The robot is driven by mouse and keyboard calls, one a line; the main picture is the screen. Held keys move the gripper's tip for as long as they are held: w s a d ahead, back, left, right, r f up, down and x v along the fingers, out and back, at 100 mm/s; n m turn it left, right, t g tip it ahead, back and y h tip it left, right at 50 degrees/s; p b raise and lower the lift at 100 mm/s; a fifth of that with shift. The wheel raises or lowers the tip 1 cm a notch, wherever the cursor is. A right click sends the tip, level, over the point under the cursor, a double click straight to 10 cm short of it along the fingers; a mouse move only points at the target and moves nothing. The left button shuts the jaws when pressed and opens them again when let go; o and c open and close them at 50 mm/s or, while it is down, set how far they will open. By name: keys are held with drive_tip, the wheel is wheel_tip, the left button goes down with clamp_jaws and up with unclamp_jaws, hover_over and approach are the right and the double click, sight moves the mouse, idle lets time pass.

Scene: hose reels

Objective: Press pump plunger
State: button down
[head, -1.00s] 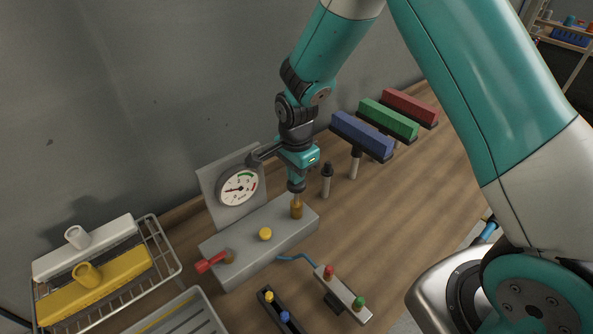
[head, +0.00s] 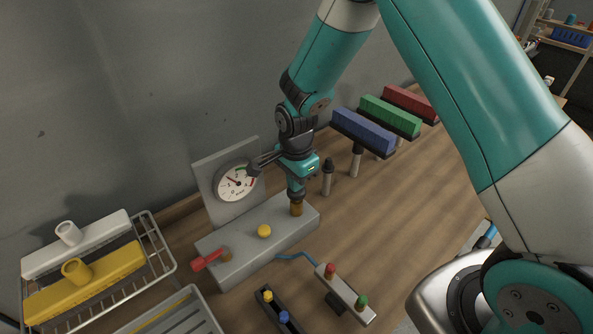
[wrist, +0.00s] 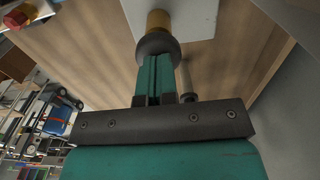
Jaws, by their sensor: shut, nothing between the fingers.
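The pump plunger has a dark round knob (head: 296,194) above a brass-coloured collar (head: 296,209) at the right end of a grey pump box (head: 240,250). My gripper (head: 296,184) points down with its fingers together and empty, its tips at the top of the knob. In the wrist view, my shut fingers (wrist: 155,66) meet the dark knob (wrist: 157,44), with the brass collar (wrist: 158,20) beyond it. A round gauge (head: 237,183) stands on a plate behind the box, its needle pointing up and left.
A dark-topped post (head: 328,177) stands close right of my gripper. A wire rack (head: 156,245) is at left.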

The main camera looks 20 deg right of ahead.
wheel_tip(320, 180, up, 5)
drive_tip(key=p, duration=0.3)
drive_tip(key=shift+f, duration=0.15)
drive_tip(key=shift+r+b, duration=0.3)
drive_tip(key=shift+b, duration=0.35)
wheel_tip(320, 180, up, 9)
drive_tip(key=b, duration=0.2)
drive_tip(key=shift+f, duration=0.15)
wheel_tip(320, 180, up, 4)
drive_tip(key=shift+s+a+r+b, duration=0.1)
drive_tip(key=shift+r+b, duration=0.05)
drive_tip(key=shift+b, duration=0.4)
wheel_tip(320, 180, down, 14)
drive_tip(key=p, duration=0.5)
drive_tip(key=shift+r, duration=0.1)
